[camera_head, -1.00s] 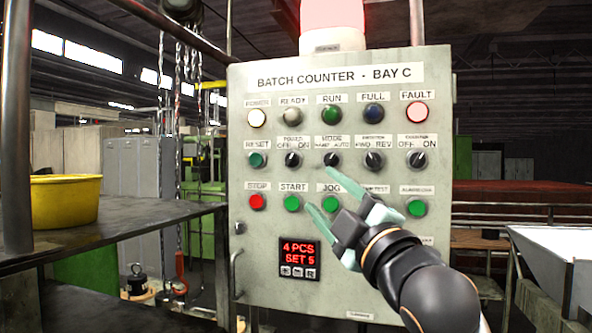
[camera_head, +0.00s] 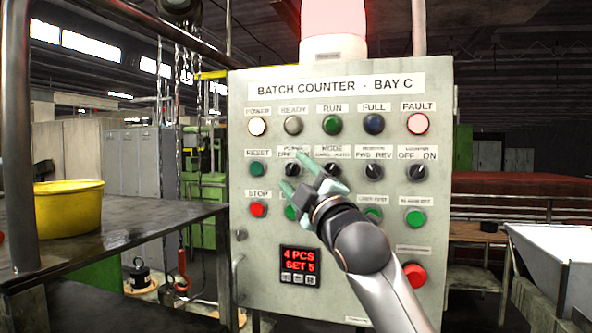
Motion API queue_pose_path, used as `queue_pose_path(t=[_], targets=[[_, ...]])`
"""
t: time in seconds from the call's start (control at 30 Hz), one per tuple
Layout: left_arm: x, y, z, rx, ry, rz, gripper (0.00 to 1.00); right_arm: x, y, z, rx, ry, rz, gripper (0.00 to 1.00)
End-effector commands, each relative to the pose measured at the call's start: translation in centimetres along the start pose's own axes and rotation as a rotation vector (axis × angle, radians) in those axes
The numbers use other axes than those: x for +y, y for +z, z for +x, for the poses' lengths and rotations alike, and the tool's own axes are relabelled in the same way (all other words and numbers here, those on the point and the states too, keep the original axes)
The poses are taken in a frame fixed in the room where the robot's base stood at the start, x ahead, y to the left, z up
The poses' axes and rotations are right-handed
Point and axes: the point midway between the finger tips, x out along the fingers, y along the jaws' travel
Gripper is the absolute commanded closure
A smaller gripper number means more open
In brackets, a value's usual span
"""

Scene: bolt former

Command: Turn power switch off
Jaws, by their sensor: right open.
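The black power switch (camera_head: 291,170) is a rotary knob on the grey panel, under a label reading POWER, OFF and ON that is partly covered. My right gripper (camera_head: 295,173) is open, with one pale green finger above and right of the knob and the other below it. The fingers appear to straddle the knob. I cannot tell whether they touch it, and its pointer direction is unclear. The power lamp (camera_head: 257,127) at upper left of the panel looks lit, pale white. My left gripper is not in view.
The mode switch (camera_head: 332,170) is close right of my gripper. The green start button (camera_head: 291,212) is partly hidden below it. A red button (camera_head: 415,275) sits at lower right. A yellow tub (camera_head: 68,208) stands on the left table.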

Motion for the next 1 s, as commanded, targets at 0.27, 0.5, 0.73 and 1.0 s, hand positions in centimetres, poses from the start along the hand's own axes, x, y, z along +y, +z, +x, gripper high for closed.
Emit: queue_pose_path(t=[0.27,0.5,0.73,1.0], targets=[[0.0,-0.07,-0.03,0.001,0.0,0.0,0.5,0.0,-0.01,0.2,0.001,0.001,0.0,0.35],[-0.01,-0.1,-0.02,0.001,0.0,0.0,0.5,-0.01,-0.01,0.18,0.001,0.0,0.0,0.57],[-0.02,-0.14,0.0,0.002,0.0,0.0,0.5,-0.02,0.0,0.17,0.001,0.0,0.0,0.83],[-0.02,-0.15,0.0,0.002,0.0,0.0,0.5,-0.02,0.0,0.17,0.0,0.0,0.0,1.0]])
